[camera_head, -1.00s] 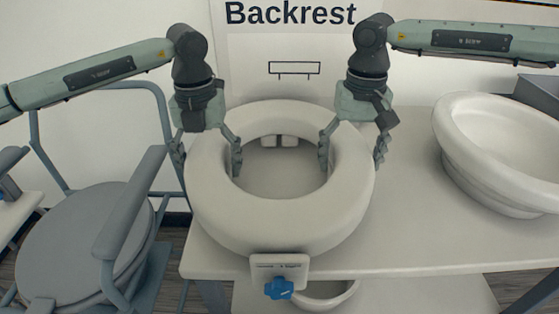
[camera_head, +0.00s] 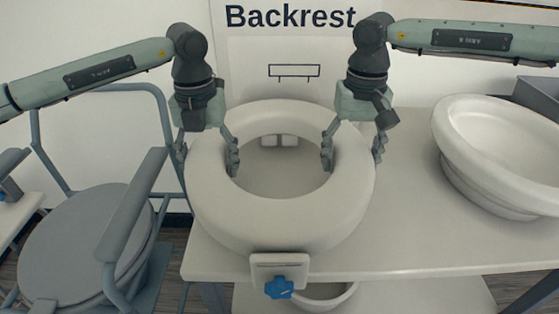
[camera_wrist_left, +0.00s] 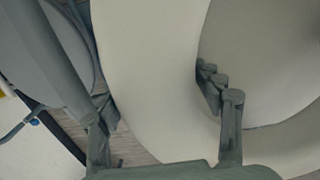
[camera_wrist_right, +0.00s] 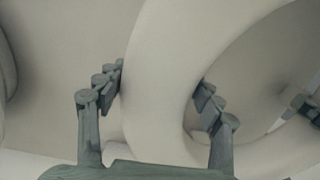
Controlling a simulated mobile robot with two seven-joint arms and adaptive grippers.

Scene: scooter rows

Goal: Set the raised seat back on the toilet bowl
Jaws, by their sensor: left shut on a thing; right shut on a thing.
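The raised seat (camera_head: 285,228) is a thick white ring with a front bracket and a blue knob (camera_head: 279,287). It is at the left end of the white table; I cannot tell whether it touches the top. My left gripper (camera_head: 207,160) is shut on its left rim, one finger outside and one inside the opening; the left wrist view shows this rim (camera_wrist_left: 150,75). My right gripper (camera_head: 351,158) is shut on the right rim in the same way, also seen in the right wrist view (camera_wrist_right: 158,85). A white toilet bowl (camera_head: 490,185) with an open top stands on the table at the right.
The white table (camera_head: 415,235) is clear between seat and bowl. A grey commode chair (camera_head: 85,240) with armrests stands close on the left. Another white bowl (camera_head: 328,298) shows partly below the table's front edge. A wall panel reading "Backrest" (camera_head: 290,16) is behind.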

